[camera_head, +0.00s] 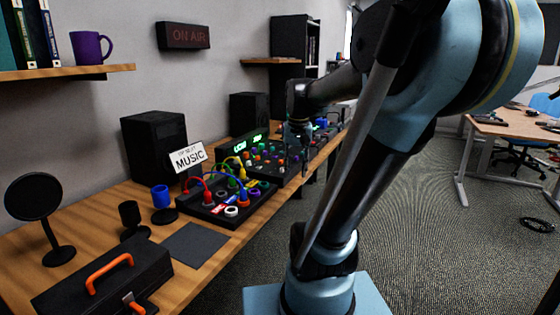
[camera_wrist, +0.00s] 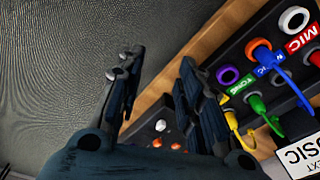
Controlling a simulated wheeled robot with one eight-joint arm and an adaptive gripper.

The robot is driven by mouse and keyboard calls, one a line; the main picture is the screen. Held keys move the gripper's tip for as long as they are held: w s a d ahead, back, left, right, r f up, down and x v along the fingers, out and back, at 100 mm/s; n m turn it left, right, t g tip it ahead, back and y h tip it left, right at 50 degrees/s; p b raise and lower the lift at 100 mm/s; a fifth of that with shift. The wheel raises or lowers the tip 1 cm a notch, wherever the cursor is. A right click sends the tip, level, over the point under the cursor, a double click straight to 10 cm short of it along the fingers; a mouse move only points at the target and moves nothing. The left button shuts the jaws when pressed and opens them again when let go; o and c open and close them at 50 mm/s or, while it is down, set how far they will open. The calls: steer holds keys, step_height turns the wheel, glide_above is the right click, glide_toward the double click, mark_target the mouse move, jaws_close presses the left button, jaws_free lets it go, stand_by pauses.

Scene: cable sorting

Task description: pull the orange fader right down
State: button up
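My gripper (camera_wrist: 158,68) is open in the wrist view, with its two dark fingers apart and nothing between them. In the head view my gripper (camera_head: 300,132) is small and dark, at or above the far side of the mixer (camera_head: 256,162). The mixer is a dark panel with several coloured knobs and a green lit display. In the wrist view part of a dark panel with small orange and white knobs (camera_wrist: 158,141) shows between and below the fingers. I cannot pick out the orange fader for certain; my gripper and arm hide part of the panel.
A patch box (camera_head: 215,208) with coloured cables stands nearer on the wooden desk (camera_head: 150,205); its cables (camera_wrist: 262,65) show right of the fingers in the wrist view. Speakers (camera_head: 155,145), a MUSIC sign (camera_head: 188,157) and a black toolbox (camera_head: 105,282) also stand there. Floor lies beyond the desk edge.

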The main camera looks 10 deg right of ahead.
steer(key=w+r+m, duration=0.1)
steer(key=w+r, duration=0.3)
steer(key=w, duration=0.4)
steer(key=w+r+m, duration=0.2)
steer(key=w+r, duration=0.1)
steer(key=w, duration=0.6)
steer(key=m+g, duration=0.1)
steer(key=m, duration=0.1)
glide_above(281, 162)
steer(key=w, duration=0.2)
steer(key=f, duration=1.6)
steer(key=shift+s, duration=0.2)
steer(key=shift+c, duration=0.5)
